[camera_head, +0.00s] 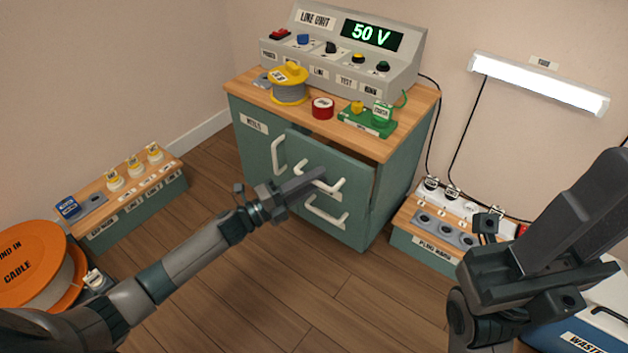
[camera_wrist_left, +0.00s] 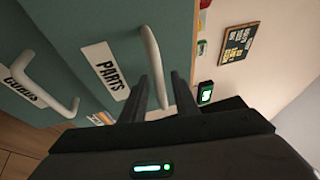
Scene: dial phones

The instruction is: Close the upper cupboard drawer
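The green cupboard (camera_head: 397,180) with a wooden top stands in the middle of the head view. Its upper drawer (camera_head: 345,165) stands out from the body, partly open, with a white bar handle (camera_head: 335,186). In the left wrist view the upper drawer's front carries a PARTS label (camera_wrist_left: 104,68), and its handle (camera_wrist_left: 150,48) passes between the fingers. My left gripper (camera_head: 305,184) is at this handle, fingers apart around it; it also shows in the left wrist view (camera_wrist_left: 158,95). My right gripper (camera_head: 545,235) is at the right, away from the cupboard; its finger opening is unclear.
Below is the lower drawer with its own handle (camera_head: 326,216); a door handle (camera_head: 278,153) is to the left. The line unit (camera_head: 340,55), a wire spool (camera_head: 290,88) and a green block (camera_head: 367,122) stand on top. The floor in front is clear.

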